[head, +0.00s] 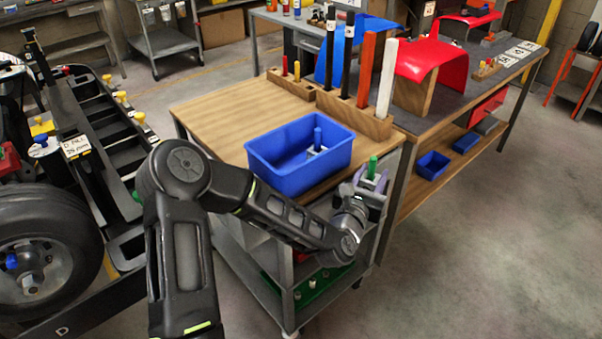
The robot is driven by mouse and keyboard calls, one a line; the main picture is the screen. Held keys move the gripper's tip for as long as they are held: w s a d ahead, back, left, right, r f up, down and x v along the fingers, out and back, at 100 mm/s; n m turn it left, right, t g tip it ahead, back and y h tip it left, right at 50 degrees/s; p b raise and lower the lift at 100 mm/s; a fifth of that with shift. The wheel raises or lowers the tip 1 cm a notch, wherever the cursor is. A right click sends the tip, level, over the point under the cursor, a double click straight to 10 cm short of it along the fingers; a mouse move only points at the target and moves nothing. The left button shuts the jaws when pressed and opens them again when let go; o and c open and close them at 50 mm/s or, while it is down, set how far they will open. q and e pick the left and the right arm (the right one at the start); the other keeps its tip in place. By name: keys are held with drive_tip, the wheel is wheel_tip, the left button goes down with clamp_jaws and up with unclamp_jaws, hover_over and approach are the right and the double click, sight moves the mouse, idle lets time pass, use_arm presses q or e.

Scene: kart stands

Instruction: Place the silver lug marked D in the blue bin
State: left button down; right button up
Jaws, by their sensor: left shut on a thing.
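The blue bin (272,177) stands on the wooden top of the cart. Inside it is a piece with a blue upright peg (317,139) and a pale part at its foot. My left gripper (371,183) is just right of the bin, beside the cart top's right edge. It is shut on a piece with a green upright peg (372,167); the lower part of that piece is mostly hidden by the jaws. I cannot read a D mark on either piece. My right gripper is out of view.
A wooden block (352,115) with tall black, red and white bars stands behind the bin. A green tray (322,285) with small pieces lies on the cart's lower shelf. The kart with a wheel (40,250) is at left. The floor at right is clear.

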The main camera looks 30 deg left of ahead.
use_arm(q)
drive_tip(key=w+a+r+n+y+b, duration=0.1)
drive_tip(key=w+a+r+n+y, duration=0.2)
drive_tip(key=r, duration=0.6)
drive_tip(key=s+a+r+n+g+y, duration=0.2)
drive_tip(key=a+r+y, duration=0.1)
drive_tip(key=a, duration=0.4)
drive_tip(key=s+a+r+n+g+y+b, duration=0.1)
drive_tip(key=s+a+r+n+g+y, duration=0.1)
drive_tip(key=a+r, duration=0.3)
drive_tip(key=s+a+r+n+g+y+b, duration=0.1)
drive_tip(key=s+a+r+y, duration=0.3)
drive_tip(key=a, duration=0.7)
drive_tip(key=shift+s+r+n+g, duration=0.2)
drive_tip(key=shift+r+n+g, duration=0.25)
drive_tip(key=shift+g, duration=0.25)
wheel_tip(320, 180, down, 6)
drive_tip(key=shift+d+f, duration=0.1)
drive_tip(key=shift+f, duration=0.05)
wheel_tip(320, 180, down, 4)
drive_tip(key=shift+r, duration=0.2)
